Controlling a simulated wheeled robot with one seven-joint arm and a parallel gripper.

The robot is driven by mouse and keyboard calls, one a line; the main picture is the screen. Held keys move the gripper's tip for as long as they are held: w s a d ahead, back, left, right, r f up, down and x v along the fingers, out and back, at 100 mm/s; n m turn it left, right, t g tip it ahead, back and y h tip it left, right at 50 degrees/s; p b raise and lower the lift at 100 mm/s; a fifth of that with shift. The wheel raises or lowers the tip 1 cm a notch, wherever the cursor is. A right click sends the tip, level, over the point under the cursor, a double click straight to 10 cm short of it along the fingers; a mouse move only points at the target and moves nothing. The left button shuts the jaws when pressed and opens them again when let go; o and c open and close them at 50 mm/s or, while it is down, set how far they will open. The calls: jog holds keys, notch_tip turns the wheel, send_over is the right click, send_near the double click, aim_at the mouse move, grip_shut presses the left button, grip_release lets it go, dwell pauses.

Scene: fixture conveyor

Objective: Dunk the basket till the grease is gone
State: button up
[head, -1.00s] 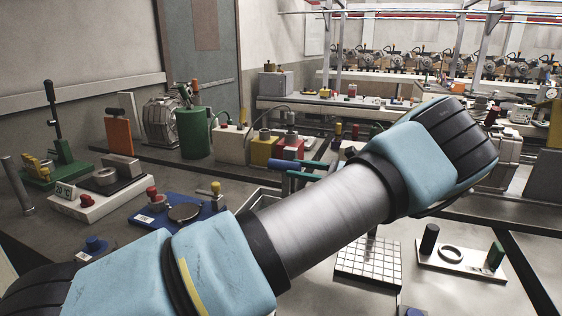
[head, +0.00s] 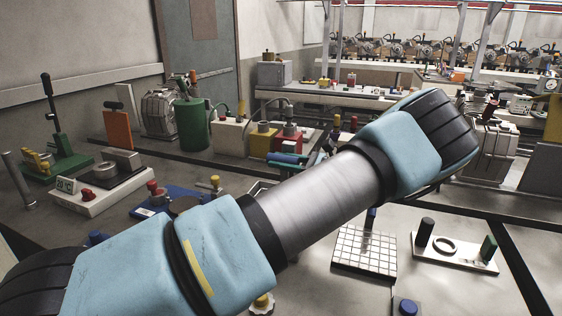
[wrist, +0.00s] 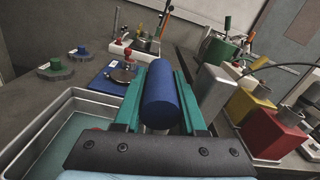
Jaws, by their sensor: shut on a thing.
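In the wrist view, my gripper (wrist: 158,88) has two teal fingers shut on a dark blue cylindrical handle (wrist: 161,98). The handle lies along the fingers; what hangs below it is hidden, so I cannot see the basket or any grease. A metal tank (wrist: 62,103) with greenish liquid (wrist: 62,140) lies left of and below my gripper. In the head view, my gripper (head: 288,159) is small and partly behind my arm; a bit of the tank's rim (head: 258,186) shows beside it.
A blue plate with a round disc (wrist: 120,76) stands beyond the tank. Yellow (wrist: 247,101) and red (wrist: 272,132) blocks stand right of my gripper. In the head view, a white tile grid (head: 365,250) and a white fixture plate (head: 455,252) lie on the right of the bench.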

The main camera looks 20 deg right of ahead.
grip_shut()
jog(key=shift+f+b, duration=1.35)
jog(key=shift+f, duration=1)
jog(key=o, duration=0.6)
grip_release()
jog(key=shift+f, duration=0.1)
jog(key=shift+c, duration=0.2)
